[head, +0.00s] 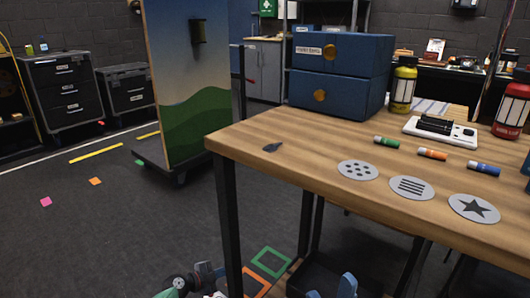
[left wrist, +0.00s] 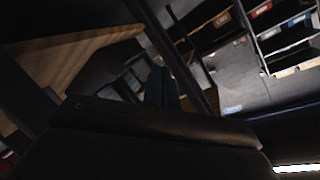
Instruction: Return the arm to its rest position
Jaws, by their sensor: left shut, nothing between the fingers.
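My left gripper (left wrist: 160,85) shows in the left wrist view as dark bluish fingers, close together, with nothing seen between them. It is below or beside a wooden tabletop edge (left wrist: 65,65), in shadow. Three grey discs lie on the bench: one with dots (head: 358,170), one with stripes (head: 411,188) and one with a star (head: 474,209). No gripper touches them.
The wooden workbench (head: 300,160) fills the right side, with dark legs below. On it are blue drawers (head: 340,75), a yellow bottle (head: 403,85), a red bottle (head: 512,108), a white device (head: 440,131) and several markers. A painted board (head: 190,75) stands behind. Floor at left is mostly clear.

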